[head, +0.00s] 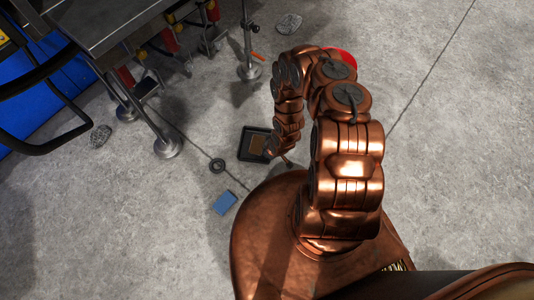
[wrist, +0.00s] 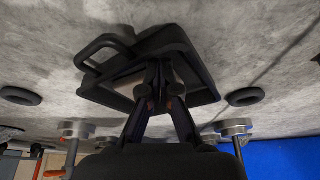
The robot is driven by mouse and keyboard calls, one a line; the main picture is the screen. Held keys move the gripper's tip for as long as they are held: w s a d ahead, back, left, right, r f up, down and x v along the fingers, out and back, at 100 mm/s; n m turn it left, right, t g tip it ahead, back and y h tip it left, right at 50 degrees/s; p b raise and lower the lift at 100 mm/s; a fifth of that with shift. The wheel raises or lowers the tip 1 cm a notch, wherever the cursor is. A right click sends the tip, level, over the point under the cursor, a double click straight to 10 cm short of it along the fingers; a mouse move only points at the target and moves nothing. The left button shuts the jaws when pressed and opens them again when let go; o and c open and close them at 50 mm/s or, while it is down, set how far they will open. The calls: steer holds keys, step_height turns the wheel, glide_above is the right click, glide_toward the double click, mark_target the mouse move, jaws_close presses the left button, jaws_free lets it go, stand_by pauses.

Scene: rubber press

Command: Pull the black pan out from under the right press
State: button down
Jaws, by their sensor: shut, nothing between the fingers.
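The black pan (head: 243,145) lies on the concrete floor in the head view, clear of the press legs, with a flat brown piece (head: 257,145) in it. In the wrist view the pan (wrist: 200,75) fills the upper middle, its loop handle (wrist: 92,47) at upper left. My gripper (head: 288,162) is beside the pan's right side in the head view. In the wrist view its fingers (wrist: 160,68) are together, empty, and overlap the pan; whether they touch it I cannot tell. The press (head: 110,20) stands on metal legs at upper left.
A black ring (head: 217,165) and a blue block (head: 225,203) lie on the floor near my base. A leg foot (head: 167,148) stands left of the pan. The floor at right is open.

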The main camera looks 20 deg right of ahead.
mark_target(259, 150)
steer(key=shift+w+a+p, duration=0.15)
steer(key=shift+w+a, duration=0.3)
steer(key=shift+w, duration=0.4)
steer(key=shift+w+a+p, duration=0.15)
steer(key=shift+w+a, duration=0.3)
steer(key=shift+w, duration=0.35)
steer(key=shift+w+r, duration=0.1)
steer(key=shift+r, duration=0.15)
steer(key=p+v, duration=0.2)
steer(key=v, duration=0.7)
steer(key=shift+r, duration=0.25)
steer(key=shift+d, duration=0.1)
